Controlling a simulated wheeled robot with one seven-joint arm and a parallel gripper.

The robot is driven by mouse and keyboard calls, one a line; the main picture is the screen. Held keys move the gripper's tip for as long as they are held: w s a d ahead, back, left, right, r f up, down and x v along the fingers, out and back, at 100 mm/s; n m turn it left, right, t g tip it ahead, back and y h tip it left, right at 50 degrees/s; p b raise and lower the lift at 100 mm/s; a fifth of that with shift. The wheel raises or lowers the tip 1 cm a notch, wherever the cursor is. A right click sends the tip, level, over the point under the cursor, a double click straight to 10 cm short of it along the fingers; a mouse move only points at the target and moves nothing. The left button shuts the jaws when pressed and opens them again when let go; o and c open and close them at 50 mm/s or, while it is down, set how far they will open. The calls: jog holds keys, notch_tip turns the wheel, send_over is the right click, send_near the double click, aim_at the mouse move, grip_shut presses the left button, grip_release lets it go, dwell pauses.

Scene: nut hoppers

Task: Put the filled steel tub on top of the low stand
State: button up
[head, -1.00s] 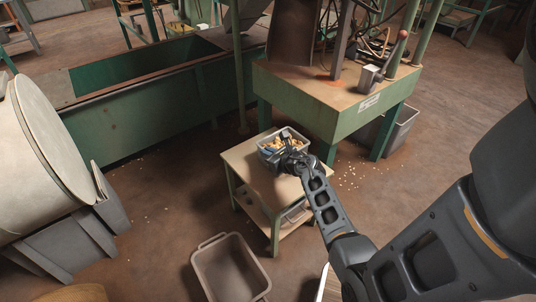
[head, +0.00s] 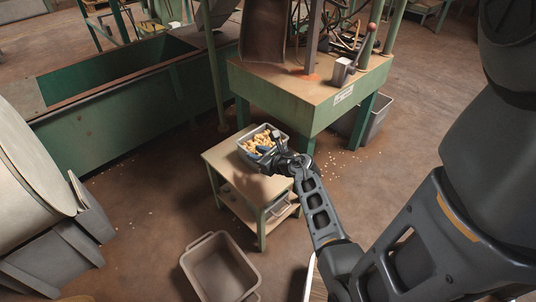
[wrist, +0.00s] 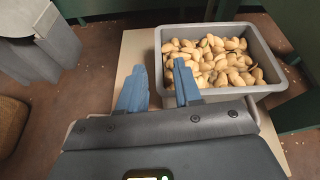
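The grey steel tub (head: 242,151), filled with tan nuts, appears to rest upright on the back right part of the low stand (head: 222,157), which has a beige top and green legs. The tub (wrist: 285,73) fills the upper right of the wrist view, with the stand's top (wrist: 136,55) beside and below it. My gripper (wrist: 158,88) is open at the tub's near left corner. Its blue fingers are apart, one outside the wall and one over the nuts, with a visible gap.
A green machine table (head: 300,98) stands close behind the stand. An empty grey-brown bin (head: 190,266) is on the floor in front. A small container (head: 277,209) sits on the stand's lower shelf. A large drum (head: 30,170) is at left. Scattered nuts lie on the floor.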

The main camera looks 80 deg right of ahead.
jog(key=p+v, duration=0.1)
jog(key=v, duration=0.5)
jog(key=shift+s, duration=0.25)
